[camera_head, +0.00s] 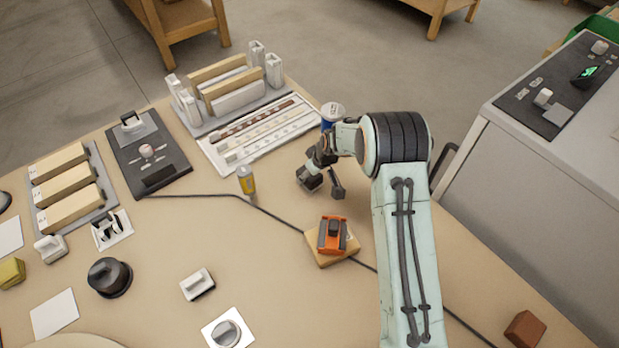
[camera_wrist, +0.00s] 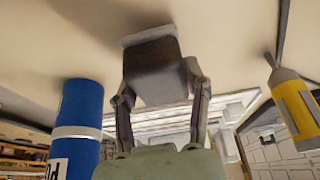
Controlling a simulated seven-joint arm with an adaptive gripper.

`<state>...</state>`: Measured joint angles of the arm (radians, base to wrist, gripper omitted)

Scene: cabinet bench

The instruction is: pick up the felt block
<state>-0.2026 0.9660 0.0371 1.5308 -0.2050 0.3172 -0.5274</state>
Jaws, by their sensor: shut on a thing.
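My gripper (camera_head: 322,184) is over the bench in the head view, just left of the blue can (camera_head: 331,112) and nearer to me. In the wrist view its two fingers close on the sides of a dark grey block (camera_wrist: 152,75) with a pale strip along its far edge. This looks like the felt block. The block is largely hidden in the head view. I cannot tell whether it touches the bench. The blue can also shows in the wrist view (camera_wrist: 80,110).
A yellow and grey bottle (camera_head: 246,181) stands to the left. An orange item (camera_head: 332,236) rests on a wooden block nearer me, with a cable (camera_head: 280,219) running past. A white tray (camera_head: 262,132) and rack lie behind. The bench front-centre has free room.

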